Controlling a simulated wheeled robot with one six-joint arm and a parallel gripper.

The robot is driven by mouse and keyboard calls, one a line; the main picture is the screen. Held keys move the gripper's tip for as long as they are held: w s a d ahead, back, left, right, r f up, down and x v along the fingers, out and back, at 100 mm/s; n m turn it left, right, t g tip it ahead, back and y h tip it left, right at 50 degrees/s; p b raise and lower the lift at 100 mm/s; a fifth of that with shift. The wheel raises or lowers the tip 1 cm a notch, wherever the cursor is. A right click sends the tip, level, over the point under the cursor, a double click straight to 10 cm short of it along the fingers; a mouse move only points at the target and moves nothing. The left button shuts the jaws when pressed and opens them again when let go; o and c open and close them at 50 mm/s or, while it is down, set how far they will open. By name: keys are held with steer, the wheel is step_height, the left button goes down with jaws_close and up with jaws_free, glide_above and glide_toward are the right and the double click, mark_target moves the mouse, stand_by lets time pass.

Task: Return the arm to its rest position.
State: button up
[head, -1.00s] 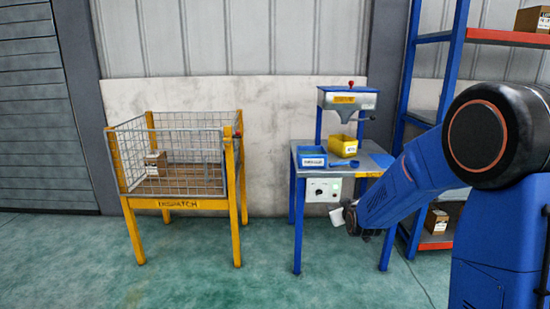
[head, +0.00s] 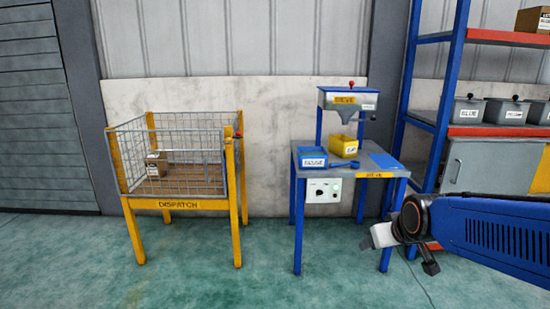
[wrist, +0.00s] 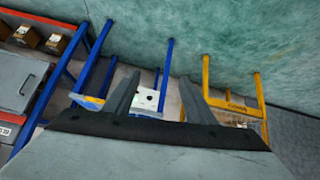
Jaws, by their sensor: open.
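My gripper (wrist: 160,96) shows in the wrist view with its two grey fingers apart and nothing between them. In the head view my arm (head: 490,235) reaches in from the right edge, roughly level, and its end is in front of the right legs of the sieve table (head: 375,174). No held object shows in either view. The gripper's fingers are hard to make out in the head view.
The yellow dispatch cage (head: 178,204), with a carton (head: 156,164) inside, stands left. The sieve table bears a blue bin (head: 313,163) and a yellow bin (head: 344,151). A blue-framed shelf (head: 450,70) stands right. Open green floor (head: 200,285) lies in front.

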steer(key=s+d+f+m+g, duration=0.1)
steer(key=s+g, duration=0.2)
steer(key=s, duration=1.8)
steer(key=shift+s+d+f+m, duration=0.15)
steer(key=shift+d+f+m, duration=0.1)
steer(key=shift+f+m, duration=0.15)
